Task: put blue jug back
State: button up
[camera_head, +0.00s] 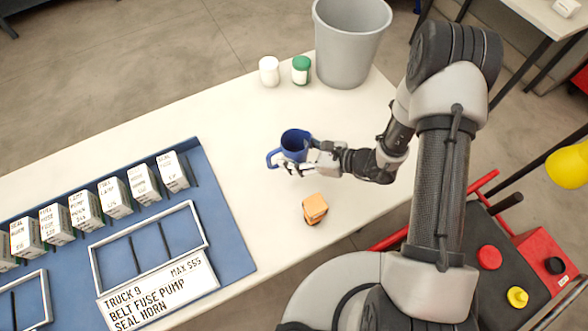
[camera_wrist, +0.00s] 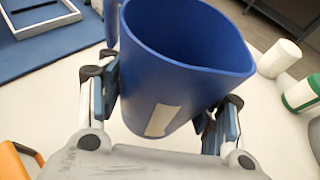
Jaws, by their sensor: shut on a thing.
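The blue jug (camera_head: 296,143) is upright over the white table in the head view, with its handle on the left. In the wrist view the blue jug (camera_wrist: 185,65) fills the middle, its open rim toward the top and a pale label on its side. My gripper (camera_head: 297,167) is shut on the jug, with a finger on each side of its body; it also shows in the wrist view (camera_wrist: 165,110). I cannot tell whether the jug's base touches the table.
White table (camera_head: 235,120) has free room left of the jug. An orange-topped block (camera_head: 315,207) sits close in front. White jar (camera_head: 269,71), green-and-white jar (camera_head: 301,70) and grey bin (camera_head: 350,45) stand behind. A blue mat (camera_head: 235,262) holds labelled boxes (camera_head: 113,198), frames and a sign (camera_head: 158,292).

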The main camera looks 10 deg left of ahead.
notch_tip(320, 180, down, 8)
jog(key=shift+f+b, duration=0.1)
jog(key=shift+b, duration=1)
jog(key=shift+f, duration=0.1)
jog(key=o, duration=1.2)
jog(key=shift+d+r, duration=0.15)
jog(key=shift+r, duration=0.1)
jog(key=p+v, duration=0.2)
jog(key=v, duration=0.9)
jog(key=shift+s+d+p, duration=0.1)
jog(key=shift+d+p, duration=0.25)
